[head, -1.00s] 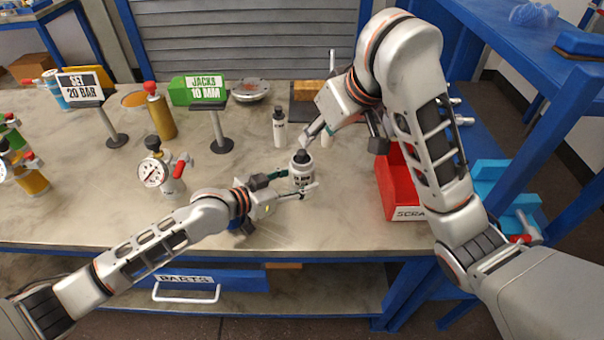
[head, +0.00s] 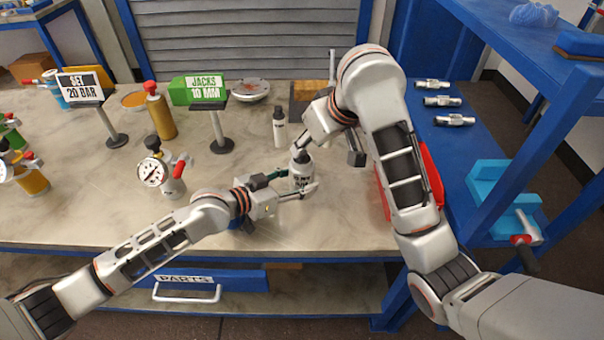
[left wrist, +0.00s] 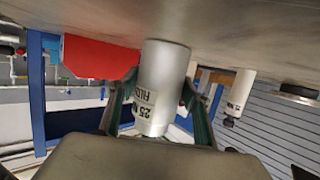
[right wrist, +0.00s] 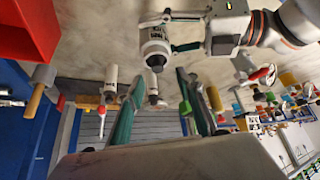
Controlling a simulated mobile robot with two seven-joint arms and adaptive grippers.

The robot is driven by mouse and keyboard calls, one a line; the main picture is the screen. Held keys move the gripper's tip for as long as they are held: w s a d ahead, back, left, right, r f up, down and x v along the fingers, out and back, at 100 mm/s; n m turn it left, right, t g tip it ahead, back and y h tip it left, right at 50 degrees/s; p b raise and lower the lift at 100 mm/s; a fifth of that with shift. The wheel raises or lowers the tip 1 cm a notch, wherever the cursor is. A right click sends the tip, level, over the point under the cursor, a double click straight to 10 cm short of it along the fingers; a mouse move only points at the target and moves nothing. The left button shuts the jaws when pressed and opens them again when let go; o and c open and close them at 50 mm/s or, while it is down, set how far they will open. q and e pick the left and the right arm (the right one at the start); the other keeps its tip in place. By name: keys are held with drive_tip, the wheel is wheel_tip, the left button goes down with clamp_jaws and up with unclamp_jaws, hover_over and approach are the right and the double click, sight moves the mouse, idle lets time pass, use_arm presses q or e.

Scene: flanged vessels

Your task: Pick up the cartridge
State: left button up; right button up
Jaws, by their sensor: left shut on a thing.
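A white cartridge (head: 301,178) with dark lettering and a dark top is on the grey bench side nearest me. My left gripper (head: 296,181) is shut around its body, with one green finger on each side. The cartridge also fills the middle of the left wrist view (left wrist: 160,85). My right gripper (right wrist: 158,75) is open just above the cartridge's top. In the right wrist view its green fingers stand apart on either side of a dark tip. I cannot tell whether they touch it, or whether the cartridge's base touches the bench.
A slim white bottle (head: 279,128) stands behind the cartridge. A pressure gauge (head: 153,172) and sign stands are to the left. A red bin (head: 432,172) is partly hidden behind my right arm. Metal fittings (head: 442,101) lie on the blue surface at right.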

drive_tip(key=shift+d+x, duration=0.2)
drive_tip(key=shift+x, duration=2.4)
drive_tip(key=shift+w, duration=0.15)
clamp_jaws()
